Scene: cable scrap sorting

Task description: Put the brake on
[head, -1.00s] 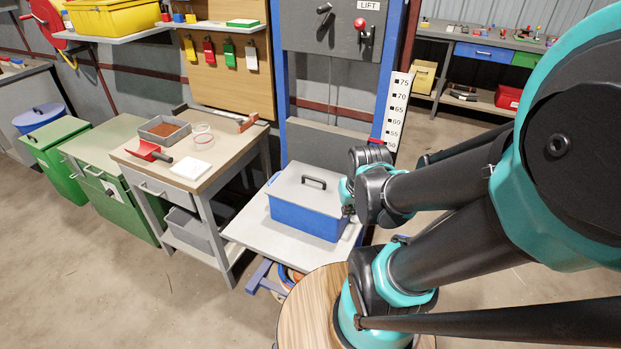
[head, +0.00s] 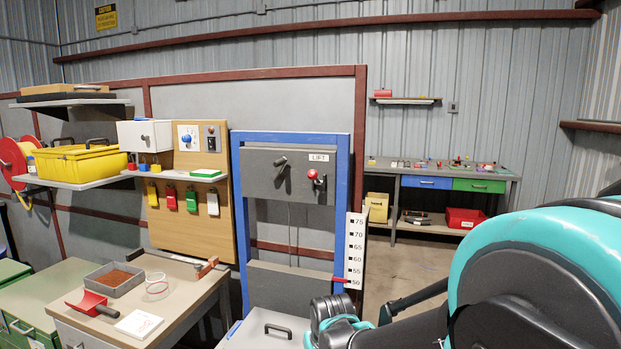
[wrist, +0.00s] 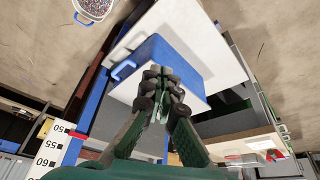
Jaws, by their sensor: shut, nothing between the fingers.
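The grey lift panel (head: 290,174), labelled LIFT, stands in a blue frame (head: 240,220) in the head view. It carries a black-handled lever (head: 281,161) at its left and a red-knobbed lever (head: 313,175) at its right. No label tells which of them is the brake. My gripper (wrist: 160,78) shows in the wrist view with its fingers together and empty, in front of the blue box with its grey lid (wrist: 160,62). It is away from both levers. In the head view only my arm and wrist parts show at lower right; the fingers cannot be made out.
A height scale (head: 356,250) stands right of the panel, with a red pointer (head: 340,280) near 50. A workbench (head: 190,290) holds a tray (head: 114,279) and a red scoop (head: 88,304) at left. Open floor (head: 405,262) shows right of the scale.

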